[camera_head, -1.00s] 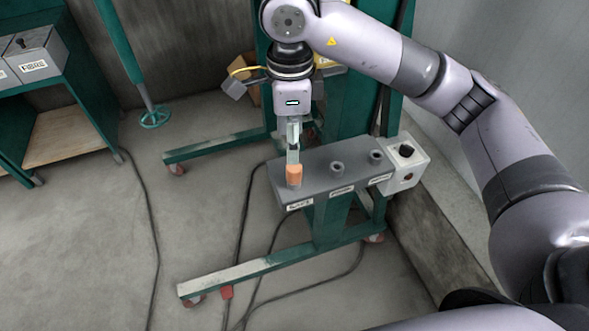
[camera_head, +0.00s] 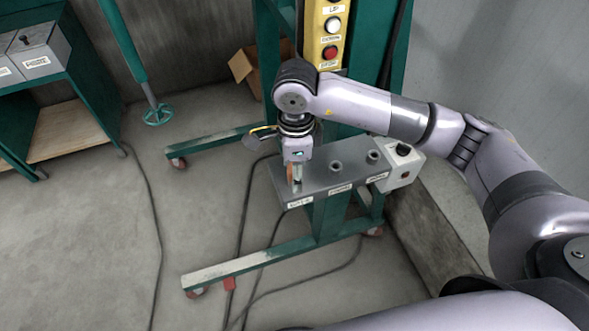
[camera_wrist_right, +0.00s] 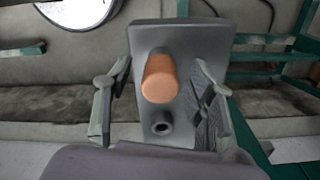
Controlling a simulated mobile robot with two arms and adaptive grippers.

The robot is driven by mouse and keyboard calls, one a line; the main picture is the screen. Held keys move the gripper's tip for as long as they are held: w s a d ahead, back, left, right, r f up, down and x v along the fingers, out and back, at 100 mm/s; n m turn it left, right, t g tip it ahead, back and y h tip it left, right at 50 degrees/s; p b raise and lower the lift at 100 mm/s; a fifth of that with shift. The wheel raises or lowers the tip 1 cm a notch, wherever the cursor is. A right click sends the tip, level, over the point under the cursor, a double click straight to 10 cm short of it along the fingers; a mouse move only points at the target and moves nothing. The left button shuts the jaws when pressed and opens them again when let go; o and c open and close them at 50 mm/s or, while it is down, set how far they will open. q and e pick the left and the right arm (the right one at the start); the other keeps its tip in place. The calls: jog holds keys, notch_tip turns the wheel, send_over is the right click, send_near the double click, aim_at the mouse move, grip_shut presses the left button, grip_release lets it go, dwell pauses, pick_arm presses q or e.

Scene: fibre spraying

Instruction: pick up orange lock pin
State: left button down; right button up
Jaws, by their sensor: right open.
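The orange lock pin (camera_head: 290,174) stands upright at the left end of the grey bracket (camera_head: 318,182), mostly hidden behind my right gripper in the head view. In the right wrist view the orange pin (camera_wrist_right: 160,79) shows its round top, with an empty socket (camera_wrist_right: 161,128) beside it. My right gripper (camera_head: 294,184) is open and has come down over the pin. In the right wrist view its two fingers (camera_wrist_right: 160,105) are on either side of the pin, with gaps between them and it. My left gripper is in neither view.
The bracket has two more sockets (camera_head: 336,167) and a control box (camera_head: 404,165) with a black knob at its right end. Its green stand (camera_head: 240,268) has wheeled feet and cables around it. A yellow button panel (camera_head: 331,38) rises behind. Open floor lies left.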

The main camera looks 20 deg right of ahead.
jog(key=shift+c, duration=0.2)
grip_shut()
dwell(0.3)
jog(key=shift+r, duration=0.2)
